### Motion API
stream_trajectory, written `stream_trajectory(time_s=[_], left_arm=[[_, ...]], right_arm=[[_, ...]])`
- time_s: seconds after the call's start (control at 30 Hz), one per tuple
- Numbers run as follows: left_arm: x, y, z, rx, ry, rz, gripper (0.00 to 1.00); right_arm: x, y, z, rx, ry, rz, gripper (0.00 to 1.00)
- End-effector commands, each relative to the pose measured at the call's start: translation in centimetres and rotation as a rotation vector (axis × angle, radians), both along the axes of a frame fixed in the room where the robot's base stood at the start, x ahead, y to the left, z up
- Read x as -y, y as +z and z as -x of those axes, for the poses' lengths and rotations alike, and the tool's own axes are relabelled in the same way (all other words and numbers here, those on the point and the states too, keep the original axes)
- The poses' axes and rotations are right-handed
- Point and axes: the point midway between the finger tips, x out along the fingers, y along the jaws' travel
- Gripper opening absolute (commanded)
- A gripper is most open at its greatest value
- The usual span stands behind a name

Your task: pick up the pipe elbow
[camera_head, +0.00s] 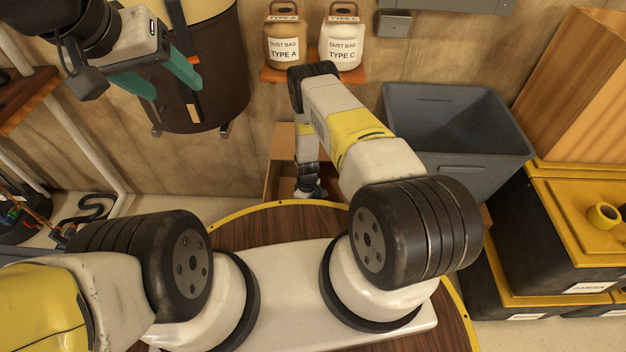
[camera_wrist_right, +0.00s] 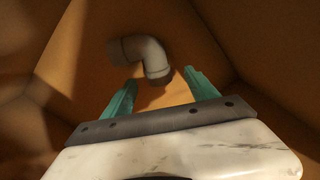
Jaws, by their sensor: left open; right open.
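The grey pipe elbow (camera_wrist_right: 145,54) shows in the right wrist view, lying on the bottom of a brown cardboard box. My right gripper (camera_wrist_right: 158,88) is open, with its two teal fingers pointing toward the elbow. The elbow's near end lies between and just beyond the fingertips; the gap to it is hard to judge. In the head view my right arm reaches down into the cardboard box (camera_head: 279,160), and its fingers and the elbow are hidden there. My left gripper (camera_head: 168,84) is open and empty at the upper left, in front of a dark drum.
The box walls stand close around my right gripper. A grey bin (camera_head: 465,165) is right of the box. Dust bag jugs stand on a small shelf (camera_head: 275,74) above it. The dark drum (camera_head: 222,75) is at the left.

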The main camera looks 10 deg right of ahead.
Motion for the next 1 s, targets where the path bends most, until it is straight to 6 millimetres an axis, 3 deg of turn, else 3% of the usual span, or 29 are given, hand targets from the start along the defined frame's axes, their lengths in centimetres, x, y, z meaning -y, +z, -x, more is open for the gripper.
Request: stream_trajectory(time_s=[0.33,0.67,1.0], left_arm=[[0.0,0.0,0.0,0.0,0.0,0.0,0.61],[0.0,0.0,0.0,0.0,0.0,0.0,0.61],[0.0,0.0,0.0,0.0,0.0,0.0,0.61]], right_arm=[[0.2,-4.8,-0.4,-0.001,-0.003,0.001,0.68],[0.2,-5.5,-0.4,0.0,-0.003,0.0,0.68],[0.2,-5.5,-0.4,0.0,-0.003,0.0,0.03]])
